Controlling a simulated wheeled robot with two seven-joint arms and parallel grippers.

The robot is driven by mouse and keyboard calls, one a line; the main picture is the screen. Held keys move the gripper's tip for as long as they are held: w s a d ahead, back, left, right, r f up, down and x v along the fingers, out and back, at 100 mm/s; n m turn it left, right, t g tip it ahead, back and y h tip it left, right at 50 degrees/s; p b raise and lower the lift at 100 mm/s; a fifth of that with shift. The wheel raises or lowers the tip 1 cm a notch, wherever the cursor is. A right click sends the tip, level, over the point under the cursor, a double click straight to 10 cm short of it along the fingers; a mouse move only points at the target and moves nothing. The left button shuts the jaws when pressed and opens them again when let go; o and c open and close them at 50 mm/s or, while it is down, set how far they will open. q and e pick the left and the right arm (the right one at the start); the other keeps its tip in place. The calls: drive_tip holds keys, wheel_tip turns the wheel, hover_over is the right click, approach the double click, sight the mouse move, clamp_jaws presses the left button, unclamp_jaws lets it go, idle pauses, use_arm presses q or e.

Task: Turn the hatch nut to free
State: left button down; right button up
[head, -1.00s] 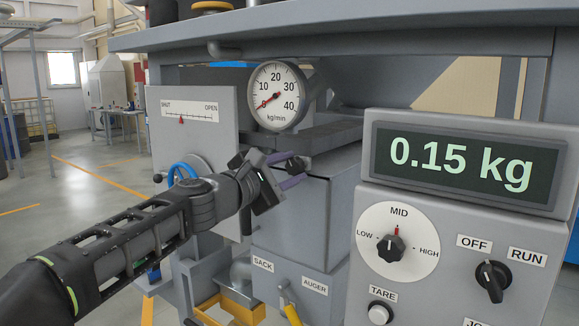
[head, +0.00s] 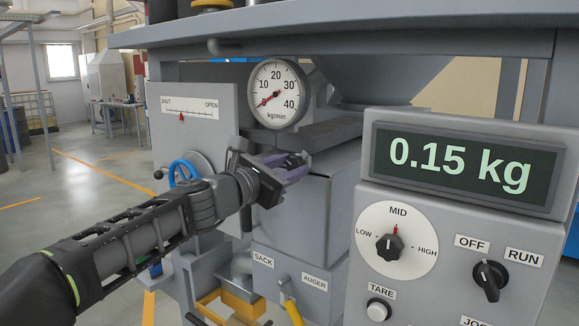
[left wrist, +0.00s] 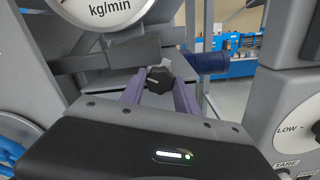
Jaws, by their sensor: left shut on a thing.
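The hatch nut is a dark lobed knob (left wrist: 160,79) on the front of the grey hatch box (head: 305,220), below the round kg/min gauge. In the left wrist view it sits between the purple fingertips of my left gripper (left wrist: 158,88). In the head view my left gripper (head: 294,166) reaches in from the left and is shut on the nut, which the fingers mostly hide. My right gripper is in neither view.
The gauge (head: 277,95) hangs just above the gripper. The SHUT–OPEN panel (head: 190,130) with a blue-ringed handwheel (head: 183,170) stands left, close to my wrist. The control box (head: 455,230), its display reading 0.15 kg, stands right. A yellow lever (head: 291,308) is below.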

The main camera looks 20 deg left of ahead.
use_arm(q)
drive_tip(key=shift+f, duration=0.1)
drive_tip(key=c, duration=0.9)
unclamp_jaws()
drive_tip(key=shift+s, duration=0.1)
drive_tip(key=b+v, duration=0.1)
drive_tip(key=v, duration=0.6)
drive_tip(key=shift+s, duration=0.25)
drive_tip(key=shift+a, duration=0.1)
